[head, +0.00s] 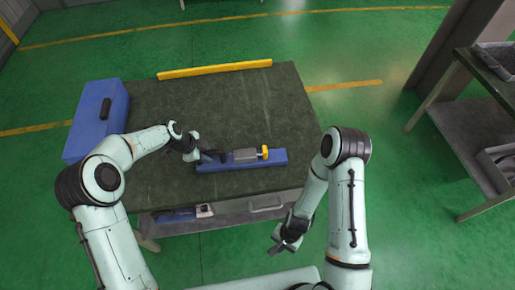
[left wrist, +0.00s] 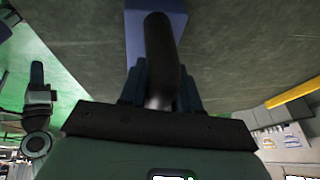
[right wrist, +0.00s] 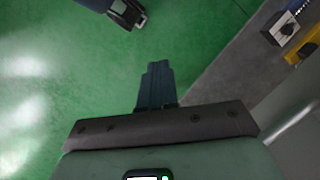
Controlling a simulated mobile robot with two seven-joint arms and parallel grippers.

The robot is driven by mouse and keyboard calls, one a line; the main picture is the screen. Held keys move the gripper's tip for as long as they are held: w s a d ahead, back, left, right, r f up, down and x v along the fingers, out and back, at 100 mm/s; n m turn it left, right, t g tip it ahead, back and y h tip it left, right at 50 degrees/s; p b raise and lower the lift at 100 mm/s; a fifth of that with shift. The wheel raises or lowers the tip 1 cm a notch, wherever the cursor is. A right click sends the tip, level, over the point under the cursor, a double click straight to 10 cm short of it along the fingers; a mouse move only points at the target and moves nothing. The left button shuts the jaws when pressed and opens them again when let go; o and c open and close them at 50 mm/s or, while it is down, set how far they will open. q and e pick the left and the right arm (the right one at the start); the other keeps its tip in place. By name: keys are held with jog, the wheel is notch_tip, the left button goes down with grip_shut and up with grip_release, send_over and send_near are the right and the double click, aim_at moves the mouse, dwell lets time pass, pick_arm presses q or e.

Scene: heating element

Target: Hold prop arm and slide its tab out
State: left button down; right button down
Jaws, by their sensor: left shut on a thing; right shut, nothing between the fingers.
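A blue block fixture (head: 240,165) lies on the dark table with a grey cylindrical part (head: 246,155) and a yellow knob (head: 265,152) on it. My left gripper (head: 203,155) is at the fixture's left end. In the left wrist view its fingers (left wrist: 160,88) are shut on a dark, rounded bar, which I take for the prop arm (left wrist: 160,45); the blue fixture (left wrist: 185,10) shows behind it. I cannot make out the tab. My right gripper (head: 283,246) is off the table's front edge, low over the floor; its fingers (right wrist: 154,85) are together and empty.
A blue case (head: 97,118) stands at the table's left end. A yellow bar (head: 215,69) lies along the back edge. The dark table top (head: 200,105) is clear behind the fixture. An open drawer or shelf (head: 235,210) is under the front edge. A shelf rack (head: 480,130) stands at right.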

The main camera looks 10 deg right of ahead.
jog(key=w+a+r+m+y, duration=0.1)
jog(key=w+a+r+m, duration=0.5)
jog(key=a, duration=0.4)
jog(key=w+a+r+m+t+y, duration=0.1)
jog(key=w+a+r+m+y, duration=0.15)
jog(key=a+r+m, duration=0.55)
jog(key=w+a+r+m+y, duration=0.1)
jog(key=w+a+r+m, duration=0.45)
jog(key=a+m, duration=0.4)
jog(key=w+d+r+n+t+h, duration=0.2)
jog(key=w+d+r+n+h, duration=0.2)
jog(key=n, duration=1.1)
jog(key=w+d+r+n+t+h, duration=0.2)
jog(key=w+d+r+n+h, duration=0.3)
jog(key=n, duration=1)
jog(key=w+d+h, duration=0.3)
jog(key=d+h, duration=0.1)
jog(key=d, duration=0.1)
jog(key=shift+w+d+r+t, duration=0.15)
jog(key=shift+w+d+t, duration=0.15)
jog(key=shift+t, duration=0.1)
